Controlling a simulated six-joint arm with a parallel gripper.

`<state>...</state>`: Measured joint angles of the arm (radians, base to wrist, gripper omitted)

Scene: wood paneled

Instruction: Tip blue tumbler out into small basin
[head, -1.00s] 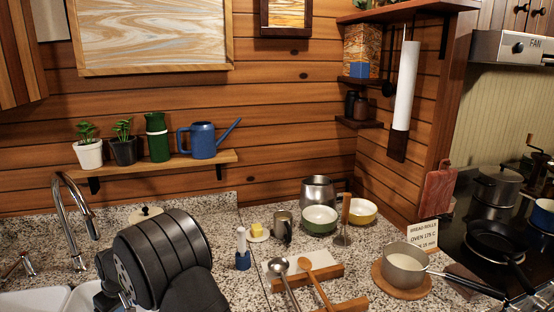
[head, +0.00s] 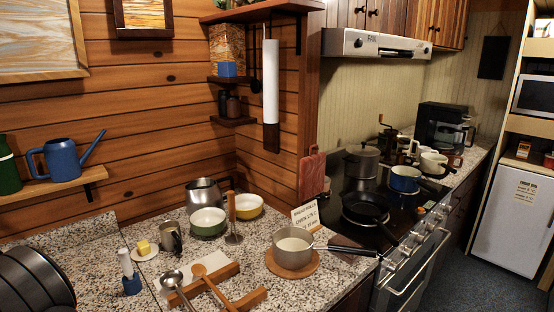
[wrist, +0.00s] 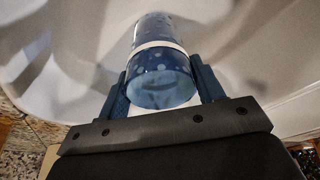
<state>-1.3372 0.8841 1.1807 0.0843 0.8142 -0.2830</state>
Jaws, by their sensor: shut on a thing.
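In the wrist view the blue tumbler (wrist: 163,68), spotted and with a pale band, lies between the two fingers of my gripper (wrist: 160,82). The gripper is shut on it. One round end of the tumbler faces the camera, and its far end points away over a smooth white curved surface (wrist: 65,75). This looks like the inside of a white basin, but I cannot tell if it is the small basin. What is inside the tumbler is hidden. The head view shows neither the tumbler, the gripper nor any basin.
In the head view, a saucepan (head: 292,245) stands on a wooden trivet, with bowls (head: 208,222) behind it. A ladle (head: 174,281) and wooden spoon (head: 213,285) lie at the front. The stove (head: 375,205) is to the right. Speckled counter (wrist: 28,145) shows beside the white surface in the wrist view.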

